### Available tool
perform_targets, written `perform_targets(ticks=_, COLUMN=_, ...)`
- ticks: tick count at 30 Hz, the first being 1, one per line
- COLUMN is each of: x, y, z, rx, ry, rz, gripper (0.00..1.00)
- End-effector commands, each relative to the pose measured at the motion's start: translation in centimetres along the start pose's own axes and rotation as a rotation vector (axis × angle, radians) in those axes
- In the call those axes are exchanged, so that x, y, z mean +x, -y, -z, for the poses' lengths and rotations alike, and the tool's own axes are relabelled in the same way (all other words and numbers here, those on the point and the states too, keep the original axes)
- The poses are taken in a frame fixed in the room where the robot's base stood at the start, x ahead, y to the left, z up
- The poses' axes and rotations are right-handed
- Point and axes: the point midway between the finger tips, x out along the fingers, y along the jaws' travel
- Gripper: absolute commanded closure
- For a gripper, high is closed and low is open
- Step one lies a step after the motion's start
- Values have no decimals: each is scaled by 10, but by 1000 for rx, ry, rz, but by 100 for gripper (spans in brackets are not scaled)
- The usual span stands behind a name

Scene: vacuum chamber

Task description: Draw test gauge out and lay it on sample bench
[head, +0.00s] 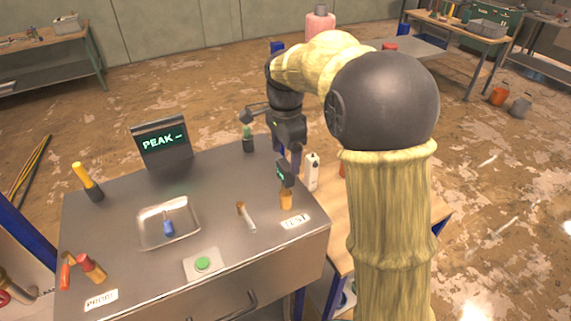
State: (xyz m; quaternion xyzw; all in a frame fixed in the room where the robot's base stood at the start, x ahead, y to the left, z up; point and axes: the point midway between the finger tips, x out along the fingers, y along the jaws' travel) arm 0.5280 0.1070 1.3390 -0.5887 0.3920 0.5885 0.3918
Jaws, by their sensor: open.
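A small dark gauge with a lit green display (282,174), which I take for the test gauge, stands upright above an orange fitting (286,201) behind the TEST label (296,221). How deep it sits in the fitting cannot be seen.
A PEAK display (163,141) stands at the back. A metal tray (150,237) with a blue item, a small tube (246,216) and a green button (203,263) lie in front. A white bottle (312,171) stands beside the gauge.

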Motion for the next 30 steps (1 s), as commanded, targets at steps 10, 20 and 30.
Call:
perform_targets(ticks=10, x=44, y=0, z=0, rx=0, ry=0, rz=-2, gripper=24)
perform_targets(ticks=20, x=48, y=0, z=0, rx=0, ry=0, rz=0, gripper=24)
perform_targets(ticks=30, x=48, y=0, z=0, rx=0, ry=0, rz=1, gripper=76)
